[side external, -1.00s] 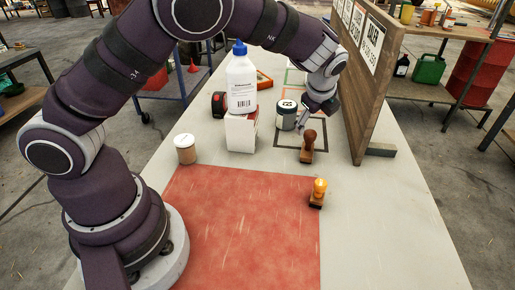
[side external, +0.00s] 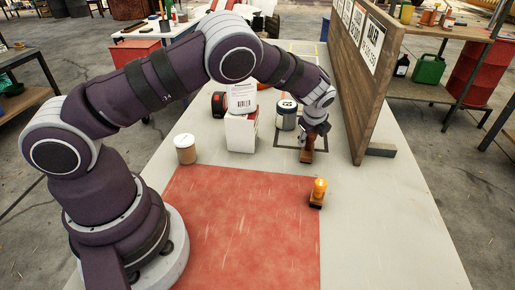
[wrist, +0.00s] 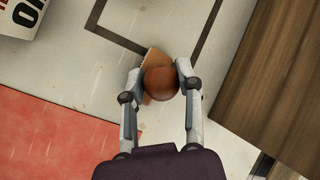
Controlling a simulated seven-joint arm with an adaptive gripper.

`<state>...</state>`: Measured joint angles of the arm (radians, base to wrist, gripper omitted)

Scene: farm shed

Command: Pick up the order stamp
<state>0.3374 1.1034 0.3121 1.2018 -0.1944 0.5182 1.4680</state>
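A dark brown wooden stamp (side external: 307,155) stands at the front edge of a dark outlined square on the table. In the wrist view its round brown knob (wrist: 161,83) sits between my fingers, with a lighter wooden base partly visible beneath. My gripper (side external: 311,138) is over this stamp; in the wrist view both fingertips (wrist: 160,79) press close against the sides of the knob. No marking shows which one is the order stamp.
A dark jar with a white label (side external: 286,115) stands just left of the gripper. A white box (side external: 241,131) with a bottle on it and a lidded cup (side external: 185,149) stand further left. A wooden board (side external: 365,100) rises close on the right. The red mat (side external: 240,235) is bare.

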